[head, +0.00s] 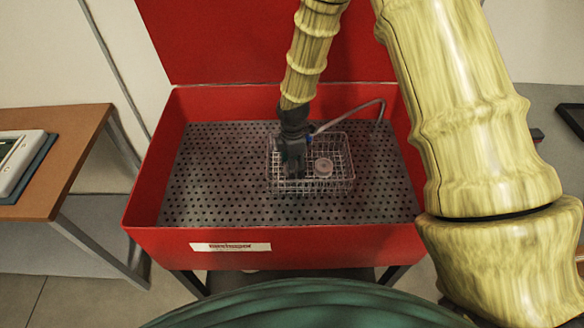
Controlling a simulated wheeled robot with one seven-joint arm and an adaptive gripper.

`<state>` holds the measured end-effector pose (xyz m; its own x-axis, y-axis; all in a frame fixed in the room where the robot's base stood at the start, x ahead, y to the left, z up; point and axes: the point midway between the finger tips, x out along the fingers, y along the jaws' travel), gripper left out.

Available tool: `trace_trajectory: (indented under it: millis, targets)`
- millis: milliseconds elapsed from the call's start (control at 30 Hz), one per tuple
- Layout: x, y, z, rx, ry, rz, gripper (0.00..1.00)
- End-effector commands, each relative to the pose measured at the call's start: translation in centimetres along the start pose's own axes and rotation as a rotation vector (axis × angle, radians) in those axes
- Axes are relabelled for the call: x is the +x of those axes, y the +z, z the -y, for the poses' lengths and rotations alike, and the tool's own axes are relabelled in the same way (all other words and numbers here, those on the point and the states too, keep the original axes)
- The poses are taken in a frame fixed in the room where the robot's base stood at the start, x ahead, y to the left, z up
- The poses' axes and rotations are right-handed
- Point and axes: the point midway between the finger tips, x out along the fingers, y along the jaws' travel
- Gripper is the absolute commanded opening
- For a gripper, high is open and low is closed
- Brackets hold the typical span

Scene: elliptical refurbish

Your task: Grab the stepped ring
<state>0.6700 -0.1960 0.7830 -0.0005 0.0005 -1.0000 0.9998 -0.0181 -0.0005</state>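A small pale pinkish round piece, which looks like the stepped ring (323,167), lies in the right part of a wire basket (342,187). The basket stands on the perforated floor of a red washer bin. My gripper (292,172) is dark and points down into the left part of the basket. It is to the left of the ring and looks apart from it. Its fingers are small and dark here, so I cannot tell whether they are open or shut.
The red bin (210,247) has raised walls and an upright lid behind. A grey hose (362,104) curves behind the basket. The perforated floor (215,180) is clear to the left. A wooden table (70,150) stands at left, and a grey surface with a dark tray is at right.

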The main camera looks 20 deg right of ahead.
Motion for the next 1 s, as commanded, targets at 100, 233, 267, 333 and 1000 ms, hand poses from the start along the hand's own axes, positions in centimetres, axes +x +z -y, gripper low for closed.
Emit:
trace_trajectory:
  millis: [100,233,267,333,1000]
  targets:
    - [0.0,0.0,0.0,0.0,0.0,0.0,0.56]
    - [0.0,0.0,0.0,0.0,0.0,0.0,0.32]
    - [0.0,0.0,0.0,0.0,0.0,0.0,0.27]
    - [0.0,0.0,0.0,0.0,0.0,0.0,0.14]
    - [-3.6,0.0,-0.1,0.0,0.003,-0.001,0.02]
